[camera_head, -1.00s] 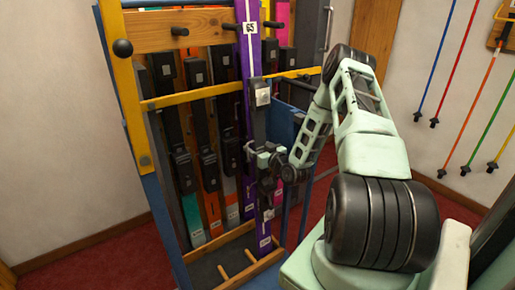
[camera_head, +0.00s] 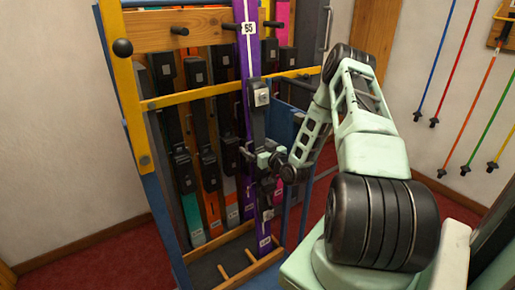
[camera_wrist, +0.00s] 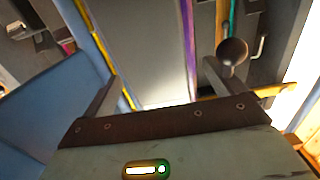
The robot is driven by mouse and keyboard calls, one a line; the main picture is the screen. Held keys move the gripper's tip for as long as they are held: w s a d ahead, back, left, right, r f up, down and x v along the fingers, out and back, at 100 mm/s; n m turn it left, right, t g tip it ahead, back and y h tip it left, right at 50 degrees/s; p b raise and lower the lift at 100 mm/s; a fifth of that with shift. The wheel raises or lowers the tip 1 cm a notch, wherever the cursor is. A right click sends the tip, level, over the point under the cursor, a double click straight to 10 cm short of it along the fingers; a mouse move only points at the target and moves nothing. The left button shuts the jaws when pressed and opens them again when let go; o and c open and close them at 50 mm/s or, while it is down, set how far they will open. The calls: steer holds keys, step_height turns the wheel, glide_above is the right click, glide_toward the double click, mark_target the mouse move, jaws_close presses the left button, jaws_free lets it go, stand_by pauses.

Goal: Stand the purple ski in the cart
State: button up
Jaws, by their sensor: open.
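The purple ski (camera_head: 249,52) has a white number label near its top and a black binding on its face. It stands nearly upright in the cart (camera_head: 145,162), a blue and yellow rack with a wooden base. Its lower end is at the base's front, and it passes in front of the yellow crossbar. My gripper (camera_head: 270,160) is open beside the ski's binding at mid height. In the wrist view, my spread fingers (camera_wrist: 160,88) frame a grey surface, with a narrow purple strip beyond. I cannot tell whether the fingers touch the ski.
Several other skis with dark bindings (camera_head: 205,150) stand behind in the cart. Dark pegs (camera_head: 180,31) stick out from its upper wooden rail (camera_head: 150,33). Coloured poles (camera_head: 463,60) hang on the right wall. Red carpet (camera_head: 110,262) is clear at the left.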

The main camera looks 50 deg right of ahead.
steer(key=shift+s, duration=0.1)
steer(key=v, duration=1.2)
steer(key=shift+s, duration=0.4)
stand_by(1.2)
steer(key=shift+a, duration=0.15)
steer(key=shift+s, duration=0.1)
steer(key=v, duration=0.6)
steer(key=shift+b, duration=0.4)
steer(key=shift+s, duration=0.1)
stand_by(0.5)
